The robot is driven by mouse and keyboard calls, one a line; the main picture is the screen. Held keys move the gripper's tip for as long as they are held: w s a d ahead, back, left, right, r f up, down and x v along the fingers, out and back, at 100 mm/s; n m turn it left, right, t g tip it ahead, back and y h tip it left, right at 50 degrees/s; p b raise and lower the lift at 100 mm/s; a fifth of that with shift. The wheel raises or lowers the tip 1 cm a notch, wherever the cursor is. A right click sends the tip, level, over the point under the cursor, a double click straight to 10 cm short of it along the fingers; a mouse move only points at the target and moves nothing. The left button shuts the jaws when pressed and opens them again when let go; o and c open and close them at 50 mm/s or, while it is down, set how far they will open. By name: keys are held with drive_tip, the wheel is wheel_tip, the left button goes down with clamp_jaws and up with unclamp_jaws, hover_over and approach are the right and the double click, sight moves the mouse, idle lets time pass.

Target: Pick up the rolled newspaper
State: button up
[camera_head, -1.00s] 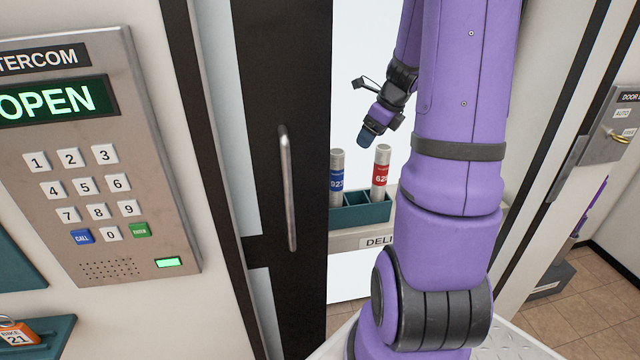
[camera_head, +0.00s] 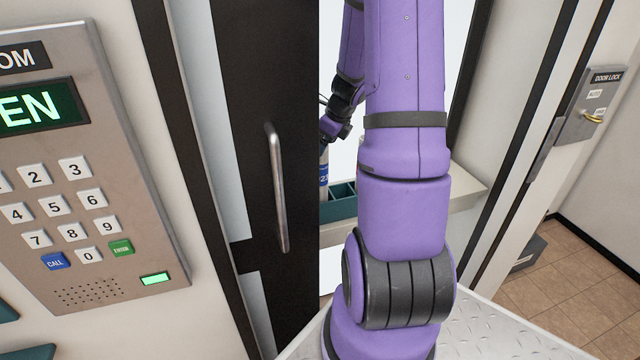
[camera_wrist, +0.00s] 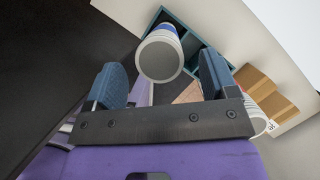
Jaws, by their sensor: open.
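A rolled newspaper with a blue label (camera_head: 323,172) stands upright in the teal divided holder (camera_head: 342,208) on the delivery shelf. In the wrist view the round pale end of this roll (camera_wrist: 159,59) faces the camera, between and just beyond the blue fingertips. My gripper (camera_wrist: 162,77) is open with nothing held.
A dark door with a metal handle (camera_head: 277,190) stands left of my arm. An intercom keypad (camera_head: 75,200) is on the left wall, and a door lock panel (camera_head: 592,105) on the right. Brown boxes (camera_wrist: 266,92) show in the wrist view.

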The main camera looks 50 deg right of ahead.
drive_tip(key=shift+x, duration=1.65)
drive_tip(key=c, duration=1.3)
drive_tip(key=shift+r, duration=0.1)
